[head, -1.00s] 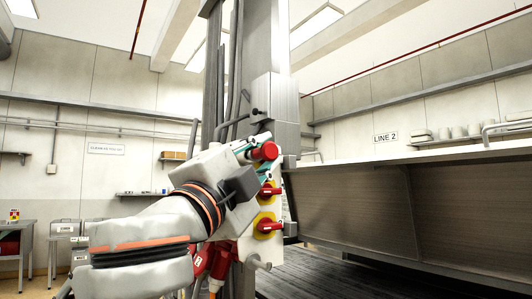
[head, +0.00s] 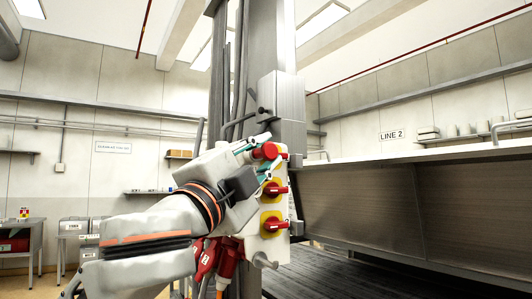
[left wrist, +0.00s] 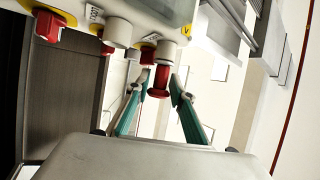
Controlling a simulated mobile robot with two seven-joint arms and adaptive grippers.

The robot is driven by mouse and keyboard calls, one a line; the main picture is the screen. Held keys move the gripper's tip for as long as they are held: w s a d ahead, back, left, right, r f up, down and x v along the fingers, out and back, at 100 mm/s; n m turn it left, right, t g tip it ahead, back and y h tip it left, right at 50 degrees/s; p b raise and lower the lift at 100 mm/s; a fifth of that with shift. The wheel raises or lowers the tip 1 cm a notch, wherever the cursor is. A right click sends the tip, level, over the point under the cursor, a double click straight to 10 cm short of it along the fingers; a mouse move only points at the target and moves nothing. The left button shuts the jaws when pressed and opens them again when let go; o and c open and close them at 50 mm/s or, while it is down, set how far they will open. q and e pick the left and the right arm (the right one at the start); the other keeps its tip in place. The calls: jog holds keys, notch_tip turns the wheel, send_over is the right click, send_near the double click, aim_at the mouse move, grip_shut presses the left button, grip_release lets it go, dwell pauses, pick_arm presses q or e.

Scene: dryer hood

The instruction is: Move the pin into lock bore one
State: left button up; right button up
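A pale control box (head: 256,246) on the column carries red rotary handles on yellow plates, an upper one (head: 276,190) and a lower one (head: 272,224). Above them is a round red knob (head: 266,151), apparently the pin's head. My left gripper (head: 263,154) has its teal fingers on either side of it. In the left wrist view the red pin head (left wrist: 159,82) hangs below a pale collar, between the parted fingertips (left wrist: 160,83). The right fingertip looks apart from it; left contact is unclear. A pale round fitting (left wrist: 117,32) is beside it. I cannot tell which bore is one. My right gripper is not in view.
A steel column (head: 262,45) with conduits stands behind the box. Red plugs (head: 207,258) hang under my left arm. A long steel hood or counter (head: 350,205) runs along the right.

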pick_arm(q)
jog(key=o, duration=0.3)
jog(key=shift+a, duration=0.1)
jog(key=shift+f, duration=0.1)
jog(key=v, duration=0.7)
jog(key=shift+s, duration=0.2)
jog(key=shift+a, duration=0.1)
